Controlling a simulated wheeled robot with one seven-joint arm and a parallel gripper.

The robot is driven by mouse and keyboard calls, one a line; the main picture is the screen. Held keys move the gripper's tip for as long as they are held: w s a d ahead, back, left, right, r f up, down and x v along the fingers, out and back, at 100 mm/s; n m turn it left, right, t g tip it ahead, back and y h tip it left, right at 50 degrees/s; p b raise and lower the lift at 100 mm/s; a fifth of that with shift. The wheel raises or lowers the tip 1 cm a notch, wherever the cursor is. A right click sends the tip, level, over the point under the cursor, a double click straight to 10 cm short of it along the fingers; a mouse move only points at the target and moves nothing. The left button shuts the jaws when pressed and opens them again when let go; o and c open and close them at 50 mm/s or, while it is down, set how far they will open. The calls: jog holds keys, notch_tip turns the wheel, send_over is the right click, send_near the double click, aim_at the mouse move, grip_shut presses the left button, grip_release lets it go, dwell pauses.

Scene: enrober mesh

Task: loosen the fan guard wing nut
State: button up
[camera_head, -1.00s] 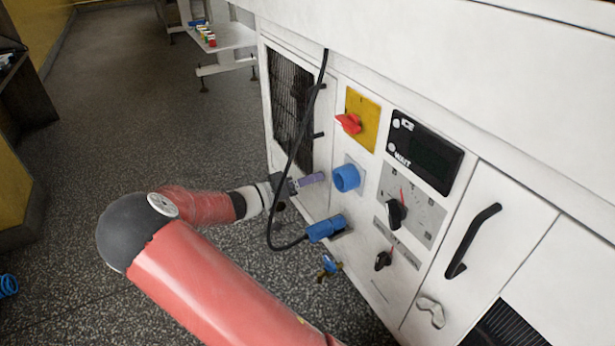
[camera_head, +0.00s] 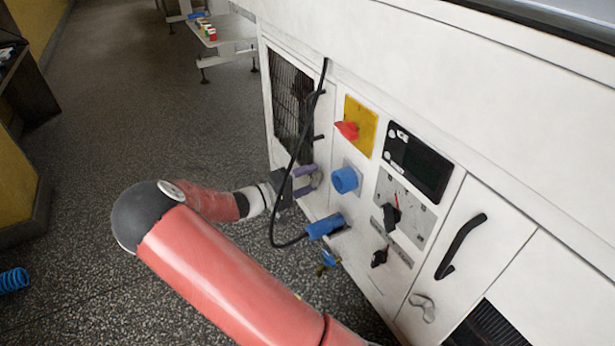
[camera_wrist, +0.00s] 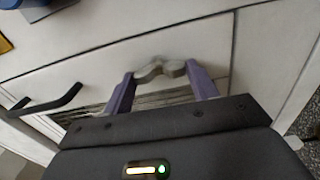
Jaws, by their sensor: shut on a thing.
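The grey wing nut (camera_wrist: 160,70) sits on a white panel in the wrist view, between the two purple fingers of my gripper (camera_wrist: 160,75). One finger touches each wing, and the gripper is shut on it. In the head view my gripper (camera_head: 306,180) is at the lower part of the left door, below the dark mesh guard (camera_head: 292,100). There the wing nut (camera_head: 316,179) shows only as a small grey shape between the fingers. The nut's stud is hidden.
A blue round socket (camera_head: 345,180) and red switch (camera_head: 347,130) stick out to the right. A similar grey winged piece (camera_head: 423,307) is on the right door.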

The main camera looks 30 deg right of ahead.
jog(key=shift+n, duration=0.3)
jog(key=o, duration=1)
jog(key=a, duration=0.7)
jog(key=shift+s+a, duration=0.15)
jog(key=shift+a, duration=0.25)
